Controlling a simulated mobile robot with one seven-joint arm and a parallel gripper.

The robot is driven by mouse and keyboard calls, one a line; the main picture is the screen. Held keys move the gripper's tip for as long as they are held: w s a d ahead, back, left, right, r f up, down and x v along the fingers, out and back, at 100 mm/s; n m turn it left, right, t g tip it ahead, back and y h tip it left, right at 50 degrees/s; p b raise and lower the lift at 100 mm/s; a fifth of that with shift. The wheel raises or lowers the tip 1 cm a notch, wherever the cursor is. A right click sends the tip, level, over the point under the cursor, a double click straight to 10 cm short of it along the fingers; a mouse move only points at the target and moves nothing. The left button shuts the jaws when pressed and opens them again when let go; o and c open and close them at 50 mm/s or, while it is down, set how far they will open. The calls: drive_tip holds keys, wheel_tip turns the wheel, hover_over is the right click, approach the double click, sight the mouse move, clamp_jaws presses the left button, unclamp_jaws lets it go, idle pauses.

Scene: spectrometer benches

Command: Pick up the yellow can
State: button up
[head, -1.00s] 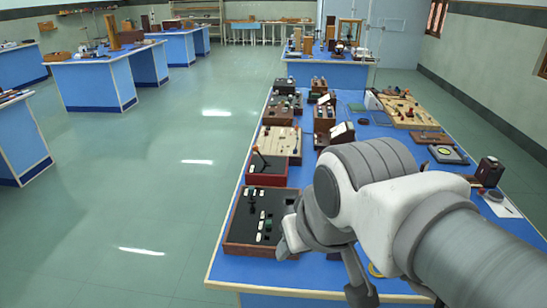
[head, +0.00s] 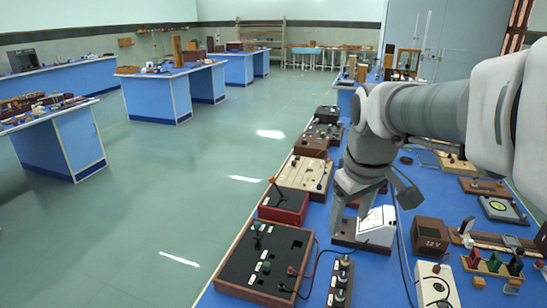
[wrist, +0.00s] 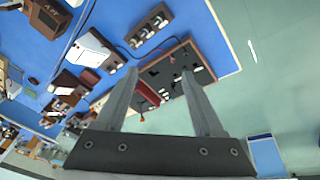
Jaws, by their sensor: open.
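I cannot make out a yellow can in either view now. My gripper (head: 352,225) hangs at the end of my arm over the near blue bench in the head view, among the instrument boxes. In the wrist view my gripper (wrist: 160,73) shows two grey fingers apart, with nothing held between them. Beyond the fingertips is a dark switch board (wrist: 172,75) in a brown frame, which also shows in the head view (head: 262,263). My arm hides part of the bench.
The blue bench (head: 222,295) is crowded with boards and boxes. A white sloped meter (head: 378,226) stands close to my gripper, and a brown 12 V box (head: 428,236) is to its right. Cables lie near the front. Open green floor (head: 150,215) lies to the left.

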drive_tip(key=w+d+f+n+g, duration=0.25)
drive_tip(key=w+d+f, duration=0.2)
drive_tip(key=w, duration=0.45)
drive_tip(key=n+b, duration=0.1)
drive_tip(key=n, duration=0.2)
hover_over(346, 257)
wheel_tip(346, 257, down, 9)
drive_tip(key=shift+g+y, duration=0.3)
drive_tip(key=shift+g, duration=0.05)
drive_tip(key=f, duration=1.2)
drive_tip(key=shift+s+f+b, duration=0.3)
drive_tip(key=shift+f+b, duration=0.05)
drive_tip(key=shift+b, duration=0.05)
drive_tip(key=f, duration=0.5)
drive_tip(key=shift+w+f, duration=0.1)
drive_tip(key=shift+w, duration=0.15)
clamp_jaws()
